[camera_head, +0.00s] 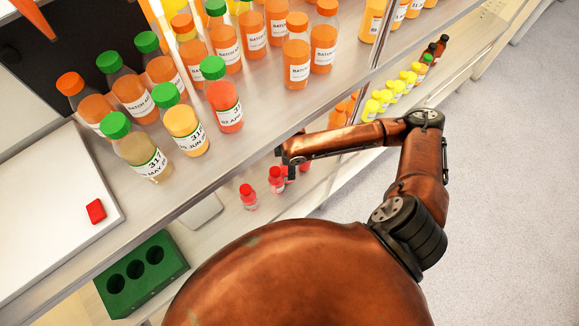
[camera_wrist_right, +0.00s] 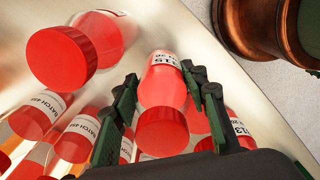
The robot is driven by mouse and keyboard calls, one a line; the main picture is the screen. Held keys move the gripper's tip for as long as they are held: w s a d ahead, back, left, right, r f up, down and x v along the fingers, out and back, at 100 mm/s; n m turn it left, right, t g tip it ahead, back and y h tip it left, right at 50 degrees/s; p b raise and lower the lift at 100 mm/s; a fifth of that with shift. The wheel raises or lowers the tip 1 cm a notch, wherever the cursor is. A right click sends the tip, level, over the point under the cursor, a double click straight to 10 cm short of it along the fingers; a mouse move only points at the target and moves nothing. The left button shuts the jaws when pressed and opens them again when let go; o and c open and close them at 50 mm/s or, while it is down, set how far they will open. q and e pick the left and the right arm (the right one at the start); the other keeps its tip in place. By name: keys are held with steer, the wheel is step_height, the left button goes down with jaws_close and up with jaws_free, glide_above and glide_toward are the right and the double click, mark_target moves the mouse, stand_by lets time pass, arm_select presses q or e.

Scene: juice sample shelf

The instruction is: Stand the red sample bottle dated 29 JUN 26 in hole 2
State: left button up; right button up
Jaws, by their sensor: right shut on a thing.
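Small red bottles with red caps stand on the lower shelf in the head view. One (camera_head: 249,197) is at the left and another (camera_head: 276,180) is beside my right gripper (camera_head: 288,163). In the wrist view my right gripper (camera_wrist_right: 163,105) is shut on a red-capped red bottle (camera_wrist_right: 163,85), one finger on each side. Its label is partly visible and I cannot read its date surely. A green block (camera_head: 142,275) with three round holes sits at the lower left in the head view. The holes look empty; their numbers are not visible. My left gripper is not in view.
Other red bottles (camera_wrist_right: 75,55) stand close around the held one. The upper shelf (camera_head: 270,115) carries several larger juice bottles and overhangs the lower one. A white board (camera_head: 50,215) bears a red piece (camera_head: 96,211). Yellow bottles (camera_head: 385,98) stand farther along the lower shelf.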

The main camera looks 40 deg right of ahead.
steer(key=shift+r, duration=0.15)
steer(key=shift+f, duration=0.35)
steer(key=o, duration=1.5)
steer(key=shift+r, duration=0.2)
step_height(320, 180, up, 8)
steer(key=shift+s+f+p, duration=0.1)
steer(key=shift+f+p, duration=0.05)
steer(key=shift+p, duration=1.1)
